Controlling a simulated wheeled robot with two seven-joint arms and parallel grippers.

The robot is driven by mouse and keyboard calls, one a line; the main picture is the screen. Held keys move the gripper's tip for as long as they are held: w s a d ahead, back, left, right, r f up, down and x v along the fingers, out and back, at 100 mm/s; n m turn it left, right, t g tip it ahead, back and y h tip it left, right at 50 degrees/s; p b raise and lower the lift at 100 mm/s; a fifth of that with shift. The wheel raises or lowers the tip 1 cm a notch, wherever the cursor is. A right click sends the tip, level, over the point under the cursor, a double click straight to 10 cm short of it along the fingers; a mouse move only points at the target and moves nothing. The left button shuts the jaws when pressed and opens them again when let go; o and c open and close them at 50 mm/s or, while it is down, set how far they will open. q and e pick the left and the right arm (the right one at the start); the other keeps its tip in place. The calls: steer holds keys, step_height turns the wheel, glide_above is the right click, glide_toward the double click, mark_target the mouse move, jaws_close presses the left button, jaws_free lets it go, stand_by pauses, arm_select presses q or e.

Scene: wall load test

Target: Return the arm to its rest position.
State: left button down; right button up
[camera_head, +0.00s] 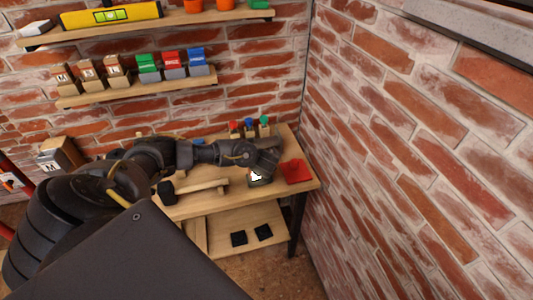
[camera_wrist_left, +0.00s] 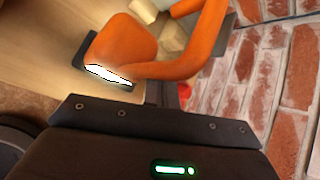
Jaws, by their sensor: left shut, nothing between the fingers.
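My left arm reaches in from the left over the wooden workbench (camera_head: 215,208). Its dark gripper (camera_head: 264,163) is low over the bench's right part and is shut with nothing held. A small bright white patch shows at its lower end. In the left wrist view, a curved orange shape (camera_wrist_left: 125,45) with a bright white edge lies just beyond my gripper's dark body. I cannot tell whether it is part of my gripper or a separate thing. My right gripper is out of view.
A red piece (camera_head: 296,171) lies right of the gripper. Small red, blue and green-topped items (camera_head: 249,128) stand behind it. Brick walls close in behind and right. Shelves (camera_head: 140,90) with boxes hang at upper left. A lower bench shelf (camera_head: 220,222) holds two black squares.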

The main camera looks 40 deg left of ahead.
arm_select(q)
steer(key=shift+r, duration=0.35)
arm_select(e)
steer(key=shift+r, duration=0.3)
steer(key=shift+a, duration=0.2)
